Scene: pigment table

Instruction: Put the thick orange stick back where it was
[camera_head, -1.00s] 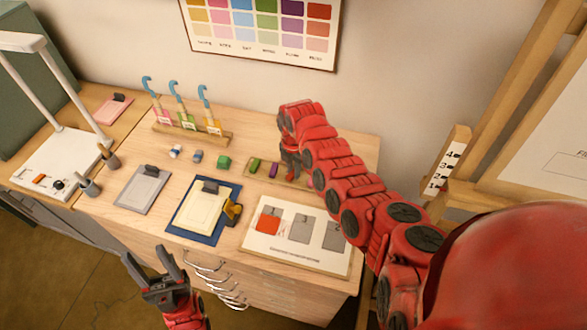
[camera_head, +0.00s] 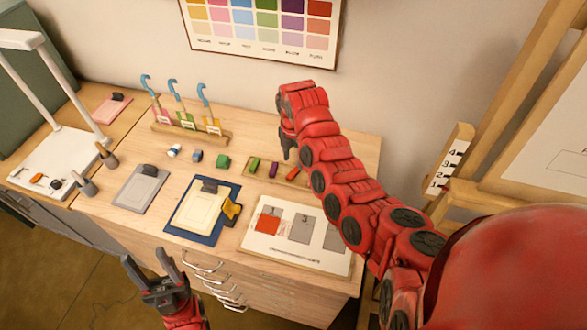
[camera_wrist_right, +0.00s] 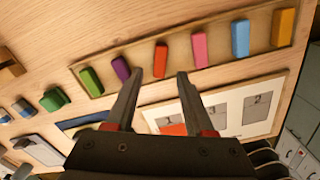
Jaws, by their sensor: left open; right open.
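The thick orange stick (camera_wrist_right: 160,60) lies in a long shallow wooden tray (camera_wrist_right: 219,48) in the right wrist view, between a purple stick (camera_wrist_right: 121,68) and a pink stick (camera_wrist_right: 200,49). In the head view the orange stick (camera_head: 293,174) shows beside the purple stick (camera_head: 273,170) in the tray (camera_head: 263,168). My right gripper (camera_head: 287,153) is open, raised above the tray and apart from the stick. In the right wrist view its fingers (camera_wrist_right: 159,76) are spread and empty. My left gripper (camera_head: 163,272) is open and empty in front of the drawers.
A card with a red patch (camera_head: 282,248) lies in front of the tray. A blue board with cream paper (camera_head: 203,212), a grey clipboard (camera_head: 140,188) and a green block (camera_head: 223,161) lie to the left.

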